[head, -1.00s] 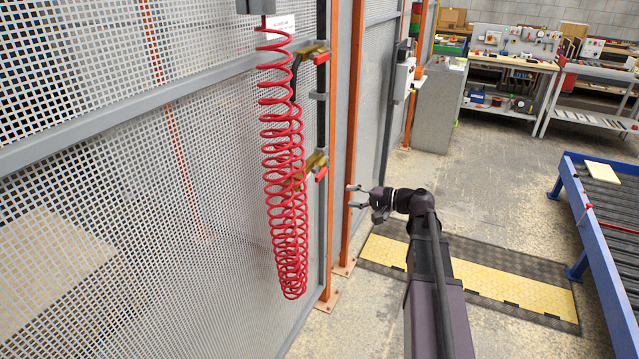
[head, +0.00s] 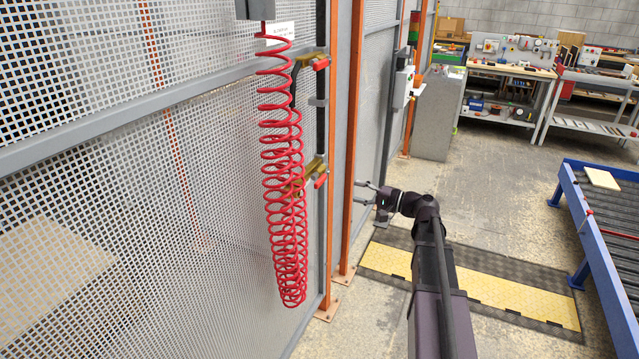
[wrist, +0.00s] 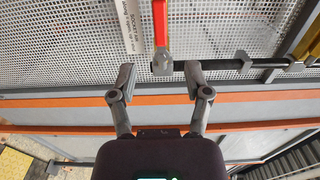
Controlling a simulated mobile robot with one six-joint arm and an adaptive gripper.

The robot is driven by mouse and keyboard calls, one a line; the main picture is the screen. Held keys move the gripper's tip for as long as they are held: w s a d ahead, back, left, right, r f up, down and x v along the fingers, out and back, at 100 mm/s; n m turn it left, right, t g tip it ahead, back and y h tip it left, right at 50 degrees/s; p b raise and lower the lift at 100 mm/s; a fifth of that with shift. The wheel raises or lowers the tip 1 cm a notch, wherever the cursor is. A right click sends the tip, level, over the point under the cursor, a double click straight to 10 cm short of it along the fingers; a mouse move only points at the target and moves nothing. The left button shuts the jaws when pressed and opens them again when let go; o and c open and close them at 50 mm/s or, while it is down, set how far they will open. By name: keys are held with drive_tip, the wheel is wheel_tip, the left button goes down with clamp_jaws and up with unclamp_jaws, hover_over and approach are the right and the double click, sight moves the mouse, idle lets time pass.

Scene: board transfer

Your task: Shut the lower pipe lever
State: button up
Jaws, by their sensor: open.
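The lower pipe lever (head: 320,181) is a short red handle on a brass valve (head: 313,168) on the dark upright pipe beside the mesh fence. A similar upper lever (head: 320,64) sits above it. My gripper (head: 364,192) is open and empty, to the right of the lower lever and apart from it in the head view. In the wrist view my gripper (wrist: 160,70) has its two fingers spread, and a red lever (wrist: 161,25) with a grey hub shows beyond and between them. I cannot tell from that view alone which lever it is.
A red coiled hose (head: 285,190) hangs just left of the levers. An orange post (head: 352,140) stands between the pipe and my gripper in the head view. A yellow floor strip (head: 470,293) and a blue-framed roller conveyor (head: 600,240) lie to the right. The floor between is clear.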

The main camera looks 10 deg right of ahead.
sight(322, 183)
drive_tip(key=x, duration=1.2)
drive_tip(key=shift+w+a, duration=0.15)
drive_tip(key=shift+a, duration=0.1)
clamp_jaws()
